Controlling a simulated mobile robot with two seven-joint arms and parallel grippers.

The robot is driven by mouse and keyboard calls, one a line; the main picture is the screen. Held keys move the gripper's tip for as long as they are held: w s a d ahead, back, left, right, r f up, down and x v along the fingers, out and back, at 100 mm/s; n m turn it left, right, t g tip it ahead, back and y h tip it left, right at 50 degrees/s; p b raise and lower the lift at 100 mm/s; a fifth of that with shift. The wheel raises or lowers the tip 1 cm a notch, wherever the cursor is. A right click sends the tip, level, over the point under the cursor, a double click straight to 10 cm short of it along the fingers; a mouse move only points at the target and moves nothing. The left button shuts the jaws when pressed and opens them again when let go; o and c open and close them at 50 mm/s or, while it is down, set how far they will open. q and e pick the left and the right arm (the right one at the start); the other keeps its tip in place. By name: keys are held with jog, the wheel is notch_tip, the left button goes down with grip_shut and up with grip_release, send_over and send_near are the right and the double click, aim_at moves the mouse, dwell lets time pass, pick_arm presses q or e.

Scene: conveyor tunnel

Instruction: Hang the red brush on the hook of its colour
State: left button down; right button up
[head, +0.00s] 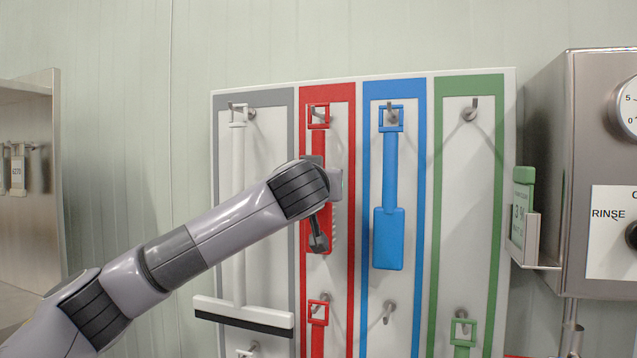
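The red brush (319,125) is upright in front of the red-framed panel (351,225), with its square loop at the upper hook (318,113). The hook appears within the loop outline, but I cannot tell whether the loop bears on it. My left gripper (318,200) is in front of the brush's middle and hides much of its handle. Part of the red head with pale bristles shows below and to the right of it. The fingertips are largely hidden, so their grip on the handle is unclear. My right gripper is not in view.
A white squeegee (238,180) hangs in the grey frame and a blue brush (389,238) in the blue frame. The upper green-frame hook (470,110) is bare. Another red tool (318,312) hangs lower. A steel rinse cabinet (590,100) stands at the right.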

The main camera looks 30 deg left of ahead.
pick_arm(q)
jog(key=shift+f+b, duration=0.4)
jog(key=shift+f, duration=0.15)
jog(key=c, duration=0.7)
grip_release()
jog(key=shift+c, duration=0.2)
jog(key=v, duration=0.7)
jog(key=shift+b, duration=0.35)
jog(key=shift+s, duration=0.1)
